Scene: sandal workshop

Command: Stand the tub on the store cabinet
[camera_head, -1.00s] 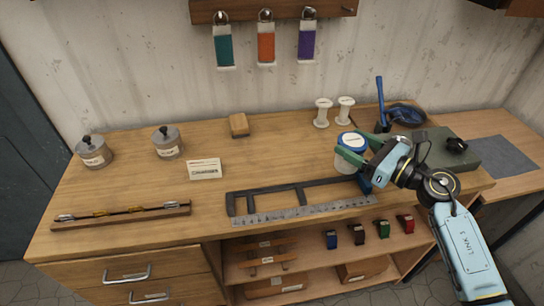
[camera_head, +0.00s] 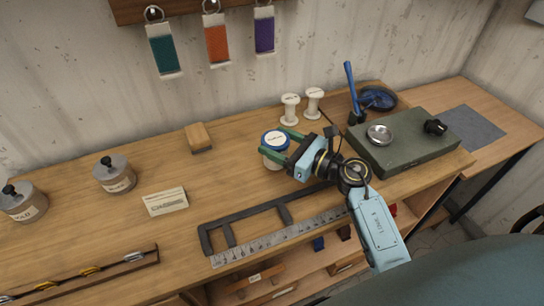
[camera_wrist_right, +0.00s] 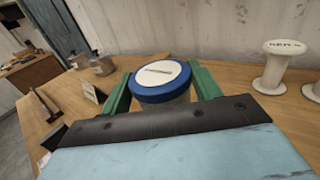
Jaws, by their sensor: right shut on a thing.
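The tub (camera_head: 275,153) is white with a blue-rimmed lid and a pale label on top. It is upright over the workbench, behind the black frame; I cannot tell whether its base touches the wood. My right gripper (camera_head: 280,145) is shut on the tub, with a green finger on each side. In the right wrist view the tub (camera_wrist_right: 162,82) sits between the green fingers (camera_wrist_right: 163,92), its lower part hidden by the gripper body. A wooden cabinet (camera_wrist_right: 28,76) stands far off at left in that view; I cannot tell whether it is the store cabinet. My left gripper is not in view.
Two white spools (camera_head: 290,109) stand behind the tub. A dark green slab (camera_head: 400,155) with a metal dish (camera_head: 379,134) lies to the right. The black frame (camera_head: 250,216) and a steel ruler (camera_head: 280,237) lie in front. Grey lidded pots (camera_head: 115,174) and a card (camera_head: 165,202) are left.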

